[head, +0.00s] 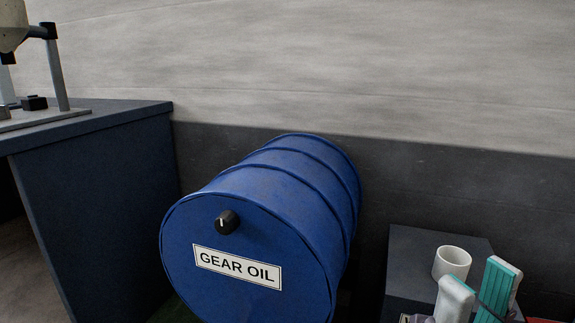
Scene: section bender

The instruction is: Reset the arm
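My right gripper (480,280) shows at the bottom right, cut off by the lower edge of the head view. Its two white fingers with teal pads stand apart, and I see nothing held between them. A white cup (453,262) stands just behind the fingers on a dark box-like stand (425,242). Whether the fingers touch the cup cannot be told. Most of the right arm is out of the picture. My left gripper is not in view.
A blue drum (290,190) labelled GEAR OIL, with a black knob (227,222), lies on its side in the middle. A dark blue bench (100,190) with a metal-legged machine (55,75) stands at the left. A grey wall (330,60) closes the back.

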